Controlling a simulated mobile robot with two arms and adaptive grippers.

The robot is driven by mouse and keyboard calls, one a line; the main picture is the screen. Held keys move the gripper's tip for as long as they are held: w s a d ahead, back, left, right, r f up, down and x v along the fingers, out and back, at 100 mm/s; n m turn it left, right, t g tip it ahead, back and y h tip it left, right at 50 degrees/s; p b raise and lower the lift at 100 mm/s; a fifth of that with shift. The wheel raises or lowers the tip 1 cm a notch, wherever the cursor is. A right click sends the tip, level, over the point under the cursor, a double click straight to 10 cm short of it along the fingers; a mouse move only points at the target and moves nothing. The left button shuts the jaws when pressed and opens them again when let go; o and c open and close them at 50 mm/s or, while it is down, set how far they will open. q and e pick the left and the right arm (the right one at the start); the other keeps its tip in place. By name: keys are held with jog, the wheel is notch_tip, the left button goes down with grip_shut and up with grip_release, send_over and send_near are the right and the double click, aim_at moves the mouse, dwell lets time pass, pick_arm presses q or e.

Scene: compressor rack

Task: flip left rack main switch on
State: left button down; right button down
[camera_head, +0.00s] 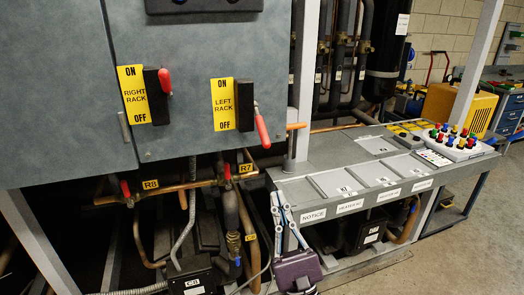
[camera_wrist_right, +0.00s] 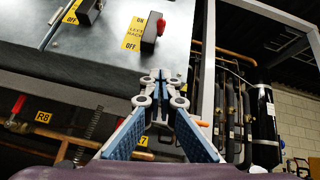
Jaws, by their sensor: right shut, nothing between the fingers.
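The left rack main switch (camera_head: 245,106) is a black box on the grey cabinet, beside a yellow LEFT RACK label (camera_head: 223,104) with ON at the top and OFF at the bottom. Its red handle (camera_head: 262,130) points down, towards OFF. The switch also shows at the top of the right wrist view (camera_wrist_right: 150,34). My right gripper (camera_head: 279,202) points up, below and to the right of the handle, apart from it. Its fingertips (camera_wrist_right: 160,80) are together and empty. My left gripper is not in view.
The right rack switch (camera_head: 156,97) is to the left, its red handle up. Orange-tipped pipe (camera_head: 296,126) and a grey post (camera_head: 303,80) stand right of the left rack switch. A grey bench (camera_head: 335,185) extends right. Copper pipes (camera_head: 180,187) run below the cabinet.

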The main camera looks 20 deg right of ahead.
aim_at(261, 124)
jog(key=w+a+r+p, duration=0.1)
jog(key=w+r+p, duration=0.3)
jog(key=r+p, duration=0.3)
notch_tip(261, 124, up, 4)
jog(key=shift+a+f, duration=0.15)
jog(key=shift+a, duration=0.05)
jog(key=shift+w, duration=0.2)
jog(key=shift+s, duration=0.1)
jog(key=shift+s+r+g+p, duration=0.2)
jog(key=shift+g+p, duration=0.2)
jog(key=shift+p, duration=0.3)
